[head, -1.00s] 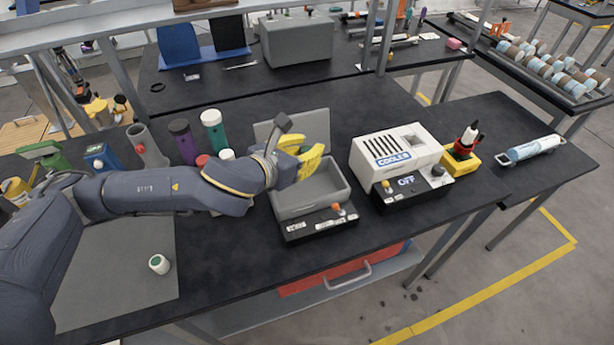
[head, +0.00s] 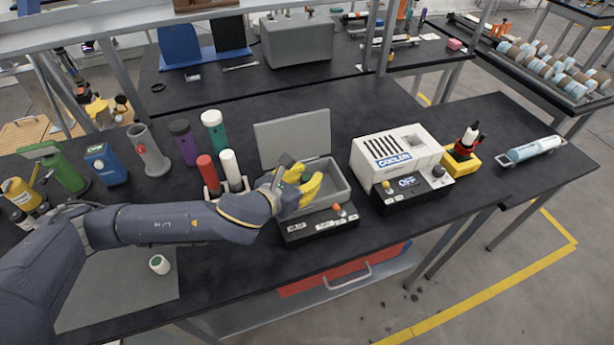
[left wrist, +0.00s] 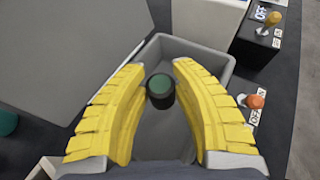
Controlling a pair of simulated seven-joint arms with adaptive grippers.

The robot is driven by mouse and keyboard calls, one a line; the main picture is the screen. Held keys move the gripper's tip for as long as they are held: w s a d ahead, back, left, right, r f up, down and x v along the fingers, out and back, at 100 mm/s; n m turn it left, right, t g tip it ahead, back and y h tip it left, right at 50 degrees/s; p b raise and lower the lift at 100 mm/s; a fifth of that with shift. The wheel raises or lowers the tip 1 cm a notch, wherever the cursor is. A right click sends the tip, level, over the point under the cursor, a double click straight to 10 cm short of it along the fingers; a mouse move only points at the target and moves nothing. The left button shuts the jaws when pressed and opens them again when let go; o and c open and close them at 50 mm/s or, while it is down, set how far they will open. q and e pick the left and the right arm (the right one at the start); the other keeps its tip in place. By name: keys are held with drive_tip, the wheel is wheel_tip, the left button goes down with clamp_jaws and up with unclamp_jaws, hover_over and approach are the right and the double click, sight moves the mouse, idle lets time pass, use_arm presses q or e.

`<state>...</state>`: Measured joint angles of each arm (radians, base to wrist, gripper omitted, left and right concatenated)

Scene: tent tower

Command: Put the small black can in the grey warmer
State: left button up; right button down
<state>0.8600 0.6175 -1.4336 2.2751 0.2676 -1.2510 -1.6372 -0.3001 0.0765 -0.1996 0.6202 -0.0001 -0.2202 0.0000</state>
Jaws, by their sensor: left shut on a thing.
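The grey warmer (head: 343,196) is an open grey box on a black control base, with its lid (head: 293,140) raised at the back. My left gripper (head: 308,187) reaches into the warmer's opening from the left. In the left wrist view my left gripper (left wrist: 159,68) is shut on the small black can (left wrist: 160,94), which has a green top. The can is over the warmer's floor, inside the outline of its walls (left wrist: 228,75). I cannot tell whether it touches the floor. The can is hidden in the head view. My right gripper is not in view.
The white cooler (head: 396,155) stands right of the warmer. Red and white cylinders (head: 229,170) in a holder stand close to its left, with purple and green bottles (head: 214,131) behind. A small white can with a green top (head: 159,264) stands on the grey mat (head: 120,290).

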use_arm(q)
drive_tip(key=shift+f, duration=0.5)
